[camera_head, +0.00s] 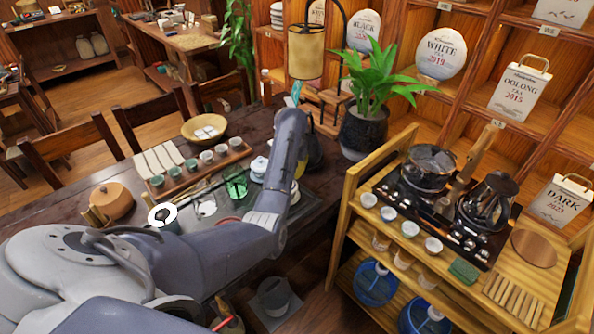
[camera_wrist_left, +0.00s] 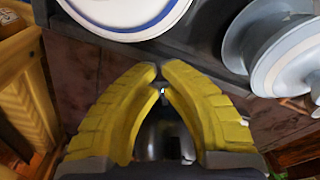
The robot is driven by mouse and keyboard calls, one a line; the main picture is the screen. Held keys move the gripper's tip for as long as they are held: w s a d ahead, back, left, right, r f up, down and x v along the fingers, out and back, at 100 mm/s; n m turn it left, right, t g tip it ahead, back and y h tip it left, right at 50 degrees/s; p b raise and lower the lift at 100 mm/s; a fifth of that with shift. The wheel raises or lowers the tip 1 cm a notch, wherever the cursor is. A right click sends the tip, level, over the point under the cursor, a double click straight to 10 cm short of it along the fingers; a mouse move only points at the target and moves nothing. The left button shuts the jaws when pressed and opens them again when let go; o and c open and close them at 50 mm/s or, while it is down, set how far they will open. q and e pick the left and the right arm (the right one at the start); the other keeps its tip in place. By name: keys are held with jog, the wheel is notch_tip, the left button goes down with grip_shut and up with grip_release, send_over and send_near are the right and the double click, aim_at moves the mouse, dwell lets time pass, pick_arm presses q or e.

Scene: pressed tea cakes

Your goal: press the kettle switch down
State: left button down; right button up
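A dark glass kettle (camera_head: 488,203) stands on a black stove unit (camera_head: 445,212) on top of the wooden cart at the right. I cannot make out its switch. My left arm reaches up over the tea table in the head view, and its gripper is hidden there behind the arm. In the left wrist view the yellow fingers of my left gripper (camera_wrist_left: 160,72) meet at the tips, with nothing visible held between them. The kettle is not recognizable in that view. My right gripper is not in view.
A lidded glass pot (camera_head: 430,168) stands beside the kettle, with small white cups (camera_head: 409,229) along the cart's edge. A potted plant (camera_head: 364,130) stands behind. In the wrist view, a blue-rimmed white dish (camera_wrist_left: 125,20) and a pale stacked vessel (camera_wrist_left: 284,60) lie close by.

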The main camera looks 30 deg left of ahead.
pick_arm(q)
notch_tip(320, 180, up, 11)
jog(key=s, duration=0.1)
dwell(0.4)
jog(key=shift+d+f, duration=0.1)
